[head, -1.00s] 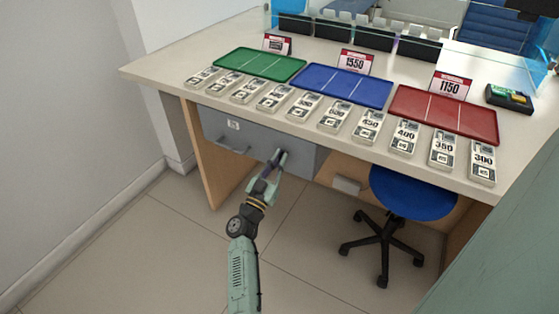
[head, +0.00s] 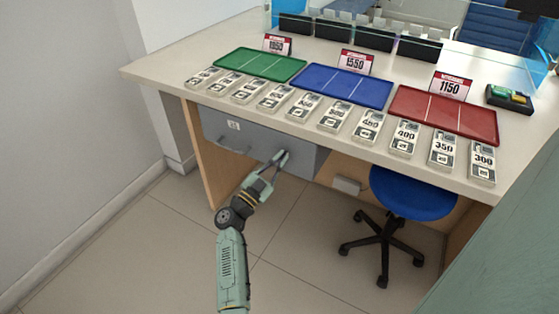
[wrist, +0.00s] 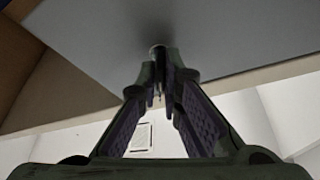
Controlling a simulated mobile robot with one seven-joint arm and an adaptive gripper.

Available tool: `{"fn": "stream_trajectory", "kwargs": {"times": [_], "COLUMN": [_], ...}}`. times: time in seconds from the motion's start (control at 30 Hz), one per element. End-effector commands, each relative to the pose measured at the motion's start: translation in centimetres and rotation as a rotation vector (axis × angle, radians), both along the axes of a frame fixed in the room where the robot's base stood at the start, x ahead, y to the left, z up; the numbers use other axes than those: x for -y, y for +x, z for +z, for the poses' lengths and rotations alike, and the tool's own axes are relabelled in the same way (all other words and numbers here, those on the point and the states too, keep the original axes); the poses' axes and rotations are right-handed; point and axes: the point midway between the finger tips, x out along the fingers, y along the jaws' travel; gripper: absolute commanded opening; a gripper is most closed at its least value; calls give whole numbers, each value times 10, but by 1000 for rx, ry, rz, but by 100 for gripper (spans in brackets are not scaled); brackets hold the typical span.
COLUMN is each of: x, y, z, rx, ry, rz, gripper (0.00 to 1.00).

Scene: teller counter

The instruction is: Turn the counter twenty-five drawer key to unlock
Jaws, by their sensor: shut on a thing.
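The grey drawer (head: 245,136) is under the left part of the teller counter, with a small label (head: 233,125) and a handle at its left. My gripper (head: 279,157) is at the right part of the drawer front. In the wrist view my gripper (wrist: 160,85) has its fingertips close together on the key (wrist: 158,50), at the grey drawer face (wrist: 225,35). Only a small round end of the key shows; the fingertips hide the rest, so its turn angle cannot be told.
Green (head: 260,64), blue (head: 341,84) and red (head: 443,112) trays lie on the counter (head: 200,47), with several banknote bundles along its front edge. A blue stool (head: 411,194) stands to the right. The floor left of my arm is clear.

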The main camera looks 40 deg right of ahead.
Motion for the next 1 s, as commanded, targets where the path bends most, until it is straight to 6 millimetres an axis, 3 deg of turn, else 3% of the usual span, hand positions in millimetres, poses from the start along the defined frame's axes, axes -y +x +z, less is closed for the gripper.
{"fn": "stream_trajectory", "kwargs": {"times": [1.0], "x": [-1], "y": [2], "z": [3], "rx": [855], "ry": [354], "rz": [2], "gripper": [0]}}
